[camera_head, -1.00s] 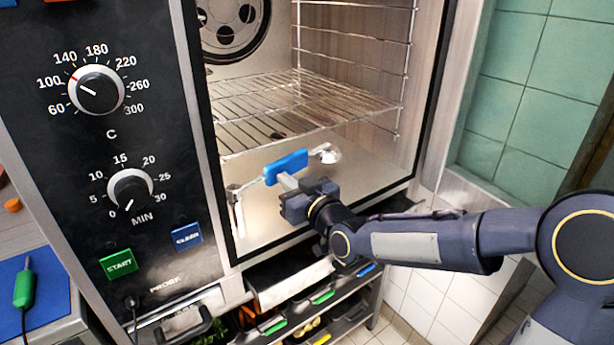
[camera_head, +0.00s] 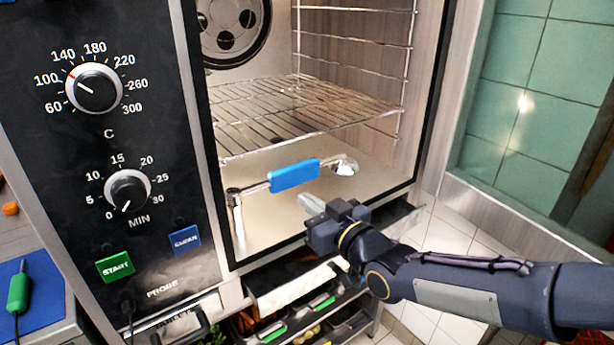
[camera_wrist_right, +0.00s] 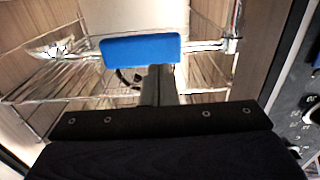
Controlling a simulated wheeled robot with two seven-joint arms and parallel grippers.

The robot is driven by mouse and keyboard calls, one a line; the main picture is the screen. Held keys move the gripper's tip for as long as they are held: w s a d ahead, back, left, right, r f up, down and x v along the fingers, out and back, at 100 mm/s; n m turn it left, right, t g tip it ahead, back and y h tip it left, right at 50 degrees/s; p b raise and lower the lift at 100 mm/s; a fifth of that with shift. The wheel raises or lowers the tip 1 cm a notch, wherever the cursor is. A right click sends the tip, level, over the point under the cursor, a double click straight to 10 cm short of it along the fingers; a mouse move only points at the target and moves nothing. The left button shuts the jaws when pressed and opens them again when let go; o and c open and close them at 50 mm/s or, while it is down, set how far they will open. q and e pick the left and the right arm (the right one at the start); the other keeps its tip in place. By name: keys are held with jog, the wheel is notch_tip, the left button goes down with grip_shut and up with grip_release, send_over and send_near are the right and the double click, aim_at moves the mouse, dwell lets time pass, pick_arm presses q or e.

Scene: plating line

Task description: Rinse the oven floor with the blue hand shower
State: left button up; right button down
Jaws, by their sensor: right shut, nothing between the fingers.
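The blue hand shower (camera_head: 294,174) is at the oven opening, its chrome head (camera_head: 344,165) pointing to the right and its other end at a chrome holder (camera_head: 236,196) near the left edge. The oven floor (camera_head: 265,217) shows behind and below it. My right gripper (camera_head: 309,203) is shut and empty, just below and in front of the blue grip, with a gap between them. In the right wrist view the blue grip (camera_wrist_right: 140,49) lies just beyond the closed fingers (camera_wrist_right: 160,84). My left gripper is out of view.
A wire rack (camera_head: 300,112) spans the oven above the shower. The control panel (camera_head: 110,150) stands left of the opening. Below the oven is a shelf with dark bins (camera_head: 340,325). A green-handled probe (camera_head: 18,290) lies on a blue mat at the left.

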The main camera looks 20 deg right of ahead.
jog(key=p+v, duration=0.1)
jog(key=v, duration=0.5)
jog(key=shift+s+p, duration=0.4)
jog(key=shift+d, duration=0.1)
